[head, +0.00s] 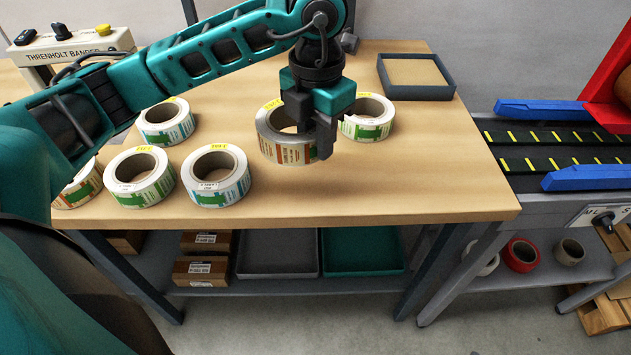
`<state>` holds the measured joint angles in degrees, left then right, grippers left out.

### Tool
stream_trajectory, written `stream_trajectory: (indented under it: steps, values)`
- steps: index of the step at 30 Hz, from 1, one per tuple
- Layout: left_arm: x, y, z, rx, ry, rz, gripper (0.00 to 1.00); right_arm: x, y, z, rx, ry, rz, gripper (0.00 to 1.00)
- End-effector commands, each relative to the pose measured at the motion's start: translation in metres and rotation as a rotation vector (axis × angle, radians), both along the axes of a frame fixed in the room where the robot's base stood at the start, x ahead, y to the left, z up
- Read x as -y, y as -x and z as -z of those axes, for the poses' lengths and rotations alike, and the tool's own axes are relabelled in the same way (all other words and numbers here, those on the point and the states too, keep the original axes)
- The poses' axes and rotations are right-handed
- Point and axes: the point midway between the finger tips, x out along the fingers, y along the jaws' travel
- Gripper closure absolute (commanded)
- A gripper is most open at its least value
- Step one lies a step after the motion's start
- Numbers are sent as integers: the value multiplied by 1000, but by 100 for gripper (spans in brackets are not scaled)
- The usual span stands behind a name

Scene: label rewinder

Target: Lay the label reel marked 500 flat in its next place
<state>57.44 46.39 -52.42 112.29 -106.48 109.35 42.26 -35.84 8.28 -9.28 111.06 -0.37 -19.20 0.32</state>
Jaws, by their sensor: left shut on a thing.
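My left gripper (309,138) points down over the wooden table and is shut on a label reel (280,150), gripping the right side of its ring. The reel is level, with a yellow tag on top and red-brown and green print on its side. I cannot tell if it touches the table or hangs just above, and I cannot read its number. Another reel (368,131) lies flat just right of the gripper, partly hidden by it. More reels lie flat to the left: one at the back (181,131), two in front (150,192) (226,188). My right gripper is out of view.
Another reel (78,192) at the left is partly behind my arm. A dark shallow tray (417,92) stands at the table's back right. A conveyor (560,147) with blue rails lies beyond the right edge. The table's front right (420,190) is bare.

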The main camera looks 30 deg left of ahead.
Motion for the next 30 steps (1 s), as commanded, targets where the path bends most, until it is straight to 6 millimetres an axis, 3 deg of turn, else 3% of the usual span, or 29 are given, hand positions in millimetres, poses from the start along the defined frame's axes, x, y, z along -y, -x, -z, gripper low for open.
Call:
stream_trajectory:
  steps: [1,6,14,20,30]
  values:
    - [-1,1,15,-5,-1,-2,100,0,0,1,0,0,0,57]
    - [-1,0,46,-1,-1,0,100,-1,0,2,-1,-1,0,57]
    - [0,0,66,0,-1,0,100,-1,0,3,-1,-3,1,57]
    - [0,0,96,-2,1,0,100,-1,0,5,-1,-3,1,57]
    - [0,0,101,2,0,1,100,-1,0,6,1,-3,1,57]
